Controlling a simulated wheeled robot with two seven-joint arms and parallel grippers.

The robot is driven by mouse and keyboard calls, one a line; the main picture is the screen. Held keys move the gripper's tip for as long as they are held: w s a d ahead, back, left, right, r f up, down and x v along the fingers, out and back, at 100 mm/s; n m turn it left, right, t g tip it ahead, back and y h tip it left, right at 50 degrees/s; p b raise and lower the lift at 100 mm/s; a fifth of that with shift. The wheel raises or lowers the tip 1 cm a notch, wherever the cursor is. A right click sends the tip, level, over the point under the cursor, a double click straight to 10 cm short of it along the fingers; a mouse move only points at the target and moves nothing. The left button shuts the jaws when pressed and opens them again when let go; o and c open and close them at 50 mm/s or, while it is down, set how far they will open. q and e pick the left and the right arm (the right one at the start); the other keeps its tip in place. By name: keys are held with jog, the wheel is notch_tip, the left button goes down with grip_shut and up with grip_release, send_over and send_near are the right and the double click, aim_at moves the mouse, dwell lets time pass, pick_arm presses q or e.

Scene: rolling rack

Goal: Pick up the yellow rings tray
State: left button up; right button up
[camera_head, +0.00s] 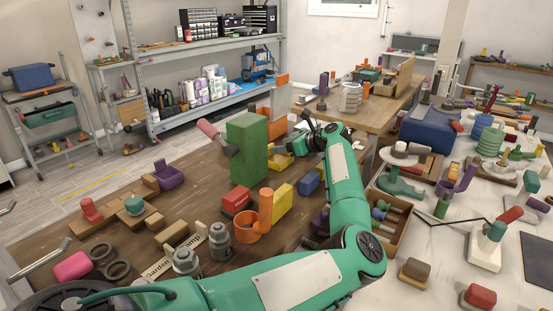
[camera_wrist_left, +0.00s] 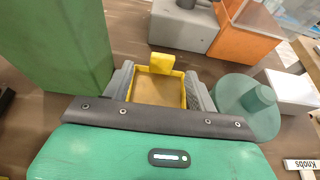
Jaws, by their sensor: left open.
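The yellow rings tray (camera_wrist_left: 183,91) is a small open box with yellow walls, a brown inside and a yellow tab at its far side. In the wrist view it lies between the two grey fingers of my left gripper (camera_wrist_left: 160,88). The gripper is open, with one finger along each side of the tray; I cannot tell whether they touch it. In the head view the left gripper (camera_head: 302,140) is at the far part of the wooden table, and the yellow tray (camera_head: 281,163) shows just left of it, partly hidden. My right gripper is not in view.
A tall green block (camera_head: 248,150) stands close left of the tray. In the wrist view a round green knobbed piece (camera_wrist_left: 250,105) is close on the right, with a grey box (camera_wrist_left: 183,25) and an orange box (camera_wrist_left: 245,32) beyond. Many loose parts crowd the wooden table (camera_head: 110,190).

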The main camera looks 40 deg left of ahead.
aim_at(273, 160)
pick_arm(q)
jog(key=shift+a+f, duration=0.3)
jog(key=shift+a, duration=0.2)
jog(key=x, duration=0.2)
jog(key=p+x, duration=0.1)
jog(key=x, duration=0.1)
jog(key=shift+w+f, duration=0.15)
jog(key=shift+f, duration=0.35)
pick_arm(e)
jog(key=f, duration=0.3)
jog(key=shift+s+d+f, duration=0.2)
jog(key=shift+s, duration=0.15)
pick_arm(q)
jog(key=shift+c, duration=0.2)
jog(key=c, duration=1)
